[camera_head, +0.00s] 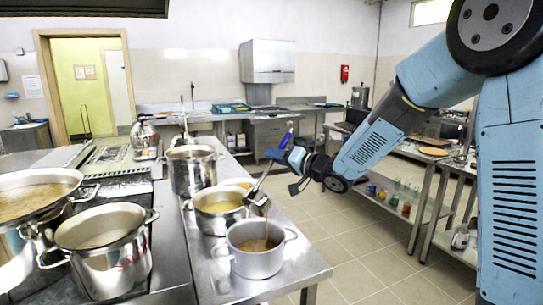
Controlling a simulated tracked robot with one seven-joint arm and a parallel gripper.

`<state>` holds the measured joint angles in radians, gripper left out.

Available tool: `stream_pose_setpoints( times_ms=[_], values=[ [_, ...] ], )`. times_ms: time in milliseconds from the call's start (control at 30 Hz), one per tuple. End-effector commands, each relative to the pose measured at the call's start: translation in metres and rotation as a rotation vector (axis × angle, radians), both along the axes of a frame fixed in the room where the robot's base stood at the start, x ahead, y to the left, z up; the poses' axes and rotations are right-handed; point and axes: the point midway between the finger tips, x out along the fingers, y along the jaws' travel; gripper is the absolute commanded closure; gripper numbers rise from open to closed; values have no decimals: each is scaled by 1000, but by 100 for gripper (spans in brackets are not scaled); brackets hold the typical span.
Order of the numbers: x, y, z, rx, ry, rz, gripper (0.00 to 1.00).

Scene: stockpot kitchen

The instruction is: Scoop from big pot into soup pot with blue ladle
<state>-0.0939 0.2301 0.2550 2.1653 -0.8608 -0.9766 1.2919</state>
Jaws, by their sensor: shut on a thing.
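My gripper (284,160) is shut on the blue ladle (258,197), above the right side of the steel counter. The ladle is tilted, with its blue handle end up and its metal bowl low. A thin brown stream falls from the bowl into the grey soup pot (258,265) at the counter's front. Brown liquid shows inside that pot. A wide steel pot with brownish liquid (32,203) stands at the far left and looks the largest. The fingertips are small and partly hidden.
A steel pot with yellowish soup (217,220) stands just behind the soup pot, and a taller pot (192,172) behind that. Another steel pot (105,262) stands at the front left. A kettle (145,138) is farther back. Tiled floor (345,240) is open on the right.

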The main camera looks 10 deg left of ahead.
Motion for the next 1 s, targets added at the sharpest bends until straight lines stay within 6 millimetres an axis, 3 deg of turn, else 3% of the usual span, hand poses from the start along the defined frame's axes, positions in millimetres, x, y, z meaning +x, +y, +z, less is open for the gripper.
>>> stream_pose_setpoints(
  times_ms=[1000],
  values=[
    [54, -33, -50, 264, 427, -2, 100]
  ],
)
